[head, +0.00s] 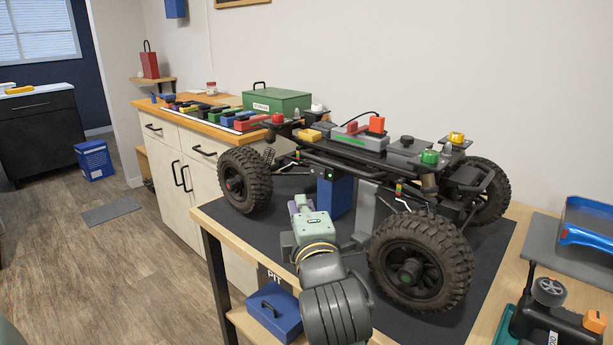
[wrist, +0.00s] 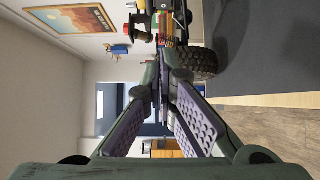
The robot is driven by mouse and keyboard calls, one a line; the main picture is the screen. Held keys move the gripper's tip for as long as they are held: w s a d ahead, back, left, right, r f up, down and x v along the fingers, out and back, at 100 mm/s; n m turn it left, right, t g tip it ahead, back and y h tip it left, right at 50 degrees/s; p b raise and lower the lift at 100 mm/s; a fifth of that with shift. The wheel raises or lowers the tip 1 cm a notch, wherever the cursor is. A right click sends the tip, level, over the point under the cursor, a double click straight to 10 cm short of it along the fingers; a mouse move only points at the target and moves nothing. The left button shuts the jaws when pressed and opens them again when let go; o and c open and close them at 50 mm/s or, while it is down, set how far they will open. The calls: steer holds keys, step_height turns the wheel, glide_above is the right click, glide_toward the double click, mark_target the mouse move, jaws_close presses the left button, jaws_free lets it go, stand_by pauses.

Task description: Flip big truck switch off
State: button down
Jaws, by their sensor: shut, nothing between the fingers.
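The big truck, a black crawler chassis (head: 345,158) with large knobby tyres, stands on the dark mat on the table in the head view. A small black block with a green spot (head: 328,174) sits on its near side; I cannot tell whether this is the switch. My gripper (head: 299,203) is in front of the truck's near side, between the near wheels, partly hidden by my wrist. In the wrist view my gripper (wrist: 160,88) has its purple padded fingers converging, shut and empty. Part of the truck, with a tyre (wrist: 196,63), shows beside the fingertips there.
A blue stand (head: 335,196) and a grey stand are under the chassis. A counter with a green box (head: 277,101) and several coloured blocks is behind left. A blue toolbox (head: 274,310) is on the lower shelf. A small vehicle (head: 560,320) is at the right. Floor at left is open.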

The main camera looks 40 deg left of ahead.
mark_target(317, 172)
steer(key=w+d+p+x, duration=0.2)
steer(key=p+x, duration=0.1)
steer(key=x, duration=0.9)
steer(key=shift+w+a, duration=0.3)
steer(key=shift+w, duration=0.05)
steer(key=shift+w+a, duration=0.15)
steer(key=shift+w, duration=0.2)
steer(key=shift+s+a, duration=0.1)
